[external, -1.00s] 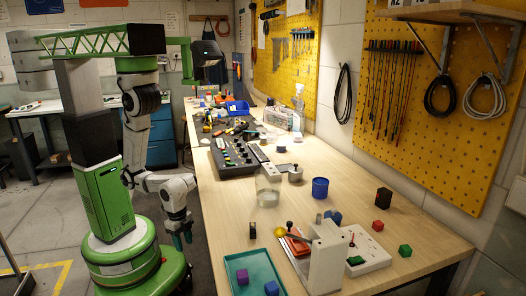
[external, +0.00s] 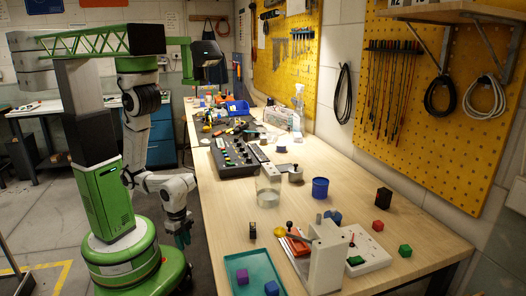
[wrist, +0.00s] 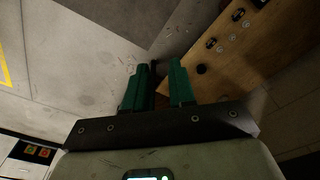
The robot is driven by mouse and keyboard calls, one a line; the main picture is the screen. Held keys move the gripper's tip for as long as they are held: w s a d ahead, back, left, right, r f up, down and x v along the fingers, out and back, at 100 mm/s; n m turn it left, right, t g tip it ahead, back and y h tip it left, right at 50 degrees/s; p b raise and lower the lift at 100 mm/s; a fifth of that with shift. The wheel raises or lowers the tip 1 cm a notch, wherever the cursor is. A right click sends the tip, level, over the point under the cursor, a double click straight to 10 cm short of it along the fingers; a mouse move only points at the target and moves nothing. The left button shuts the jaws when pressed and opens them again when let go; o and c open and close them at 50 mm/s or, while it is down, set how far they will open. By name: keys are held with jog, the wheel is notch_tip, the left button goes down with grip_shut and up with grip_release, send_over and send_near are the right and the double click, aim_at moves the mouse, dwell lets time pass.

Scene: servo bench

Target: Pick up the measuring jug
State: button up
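A clear, see-through cylindrical vessel (external: 268,188), which looks like the measuring jug, stands upright on the bench near its left edge. Its handle and markings cannot be made out. My gripper (external: 183,238) hangs beside the bench, left of and below the vessel, well apart from it. In the wrist view the two green fingers of my gripper (wrist: 159,72) are a little apart with nothing between them. The jug cannot be made out in the wrist view.
The wooden bench (external: 370,219) carries a teal tray (external: 252,262) with cubes, a white upright device (external: 326,258), a blue cup (external: 320,188) and a dark panel (external: 236,158). The bench edge lies between my gripper and the vessel.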

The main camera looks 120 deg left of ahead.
aim_at(276, 207)
jog(key=w+d+r+n+t+y+p, duration=0.1)
jog(key=w+d+r+n+t, duration=0.1)
jog(key=w+d+r+t, duration=0.65)
jog(key=w+d+r+n+t+p, duration=0.1)
jog(key=w+d+r+t, duration=0.3)
jog(key=w+r, duration=0.55)
jog(key=w+a+n+y, duration=0.1)
jog(key=a, duration=0.1)
jog(key=w+a+r+g+y, duration=0.1)
jog(key=w+a, duration=0.1)
jog(key=a, duration=0.1)
jog(key=w+a+r+n+y, duration=0.1)
jog(key=w+a+y, duration=0.1)
jog(key=a, duration=0.1)
jog(key=shift+w+r+n+g, duration=0.1)
jog(key=shift+r+n+g, duration=0.05)
jog(key=shift+n+g, duration=0.15)
jog(key=w+a+n+y, duration=0.1)
jog(key=a, duration=0.3)
jog(key=w+a+r+n+g+y, duration=0.1)
jog(key=a+y, duration=0.1)
jog(key=a, duration=0.3)
jog(key=w+a+r+n+g+y, duration=0.1)
jog(key=a, duration=0.4)
jog(key=shift+w+a+r+n+y, duration=0.1)
jog(key=shift+w+n+y, duration=0.15)
jog(key=shift+n+y, duration=0.05)
jog(key=shift+p+x, duration=0.55)
jog(key=shift+x, duration=2.5)
jog(key=shift+s+a, duration=0.1)
